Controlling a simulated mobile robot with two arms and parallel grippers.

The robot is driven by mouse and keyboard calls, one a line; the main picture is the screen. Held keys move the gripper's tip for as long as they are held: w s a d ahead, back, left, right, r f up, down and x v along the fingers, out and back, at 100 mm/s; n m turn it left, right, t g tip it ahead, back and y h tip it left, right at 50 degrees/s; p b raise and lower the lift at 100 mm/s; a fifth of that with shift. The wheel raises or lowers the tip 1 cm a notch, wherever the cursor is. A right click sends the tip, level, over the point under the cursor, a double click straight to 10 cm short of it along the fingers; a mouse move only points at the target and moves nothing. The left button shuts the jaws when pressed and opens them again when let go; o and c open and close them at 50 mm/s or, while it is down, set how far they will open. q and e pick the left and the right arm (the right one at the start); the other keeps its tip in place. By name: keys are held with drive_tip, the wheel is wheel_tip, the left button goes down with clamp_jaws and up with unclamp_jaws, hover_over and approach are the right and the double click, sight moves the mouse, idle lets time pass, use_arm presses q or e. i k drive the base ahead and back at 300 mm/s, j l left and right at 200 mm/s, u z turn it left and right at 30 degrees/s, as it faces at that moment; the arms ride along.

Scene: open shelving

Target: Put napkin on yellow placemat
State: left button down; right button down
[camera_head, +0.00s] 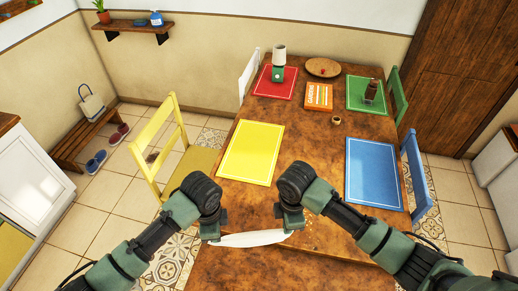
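The yellow placemat (252,152) lies flat and bare on the near left of the wooden table. A white napkin (250,239) stretches between my two grippers, in front of the placemat at the table's near side. My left gripper (211,237) is at the napkin's left end and appears shut on it. My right gripper (291,228) is at its right end and appears shut on it. The fingertips are small and partly hidden by the wrists.
A yellow chair (160,135) stands left.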

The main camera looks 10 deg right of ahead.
sight(250, 156)
drive_tip(key=j+z, duration=0.3)
drive_tip(key=j, duration=0.3)
drive_tip(key=k+j+z, duration=0.1)
drive_tip(key=j+z, duration=0.25)
drive_tip(key=j, duration=0.2)
drive_tip(key=i+j, duration=0.15)
drive_tip(key=i, duration=0.5)
drive_tip(key=z, duration=0.05)
